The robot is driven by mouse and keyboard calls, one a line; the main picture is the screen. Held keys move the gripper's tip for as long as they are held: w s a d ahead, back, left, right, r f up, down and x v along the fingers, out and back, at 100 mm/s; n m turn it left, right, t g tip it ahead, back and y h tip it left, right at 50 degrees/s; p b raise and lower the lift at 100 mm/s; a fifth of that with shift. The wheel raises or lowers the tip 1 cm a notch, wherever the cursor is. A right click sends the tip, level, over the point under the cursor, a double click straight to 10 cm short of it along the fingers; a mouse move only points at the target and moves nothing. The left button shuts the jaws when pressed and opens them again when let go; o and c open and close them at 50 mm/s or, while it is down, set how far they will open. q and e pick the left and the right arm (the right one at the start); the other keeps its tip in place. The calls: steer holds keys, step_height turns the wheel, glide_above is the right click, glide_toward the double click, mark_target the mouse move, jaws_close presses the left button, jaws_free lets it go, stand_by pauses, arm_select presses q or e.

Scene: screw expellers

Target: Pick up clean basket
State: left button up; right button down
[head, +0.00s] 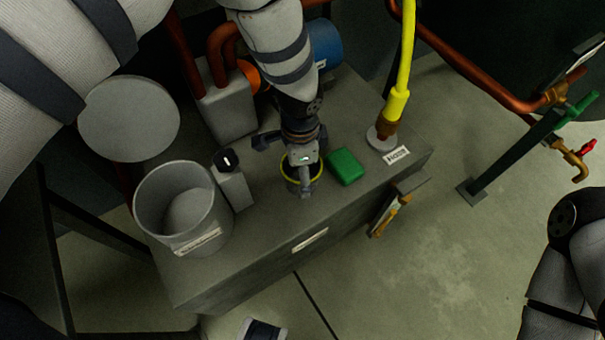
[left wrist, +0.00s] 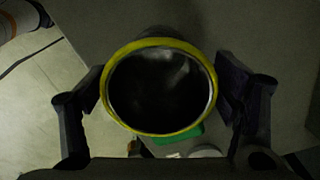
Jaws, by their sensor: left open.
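A round, open-topped container with a yellow rim, which looks like the basket (head: 290,186), stands on the grey bench in the head view, mostly hidden under my left gripper (head: 303,170). In the left wrist view the basket's yellow rim (left wrist: 160,132) surrounds a dark interior. The fingers of my left gripper (left wrist: 165,105) are open, one on each side of the basket. I cannot tell whether they touch it.
On the bench (head: 240,262), a green block (head: 346,167) sits close right of the basket. A large grey bucket (head: 147,209) and a small grey box (head: 234,187) stand to its left. A yellow hose (head: 402,70) rises at the right. A brush-like tool (head: 388,214) hangs at the bench's side.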

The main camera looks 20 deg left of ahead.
mark_target(291, 174)
arm_select(q)
step_height(291, 174, down, 4)
steer(key=shift+d+b, duration=0.1)
steer(key=shift+b, duration=0.2)
steer(key=c, duration=1)
steer(key=shift+r, duration=0.1)
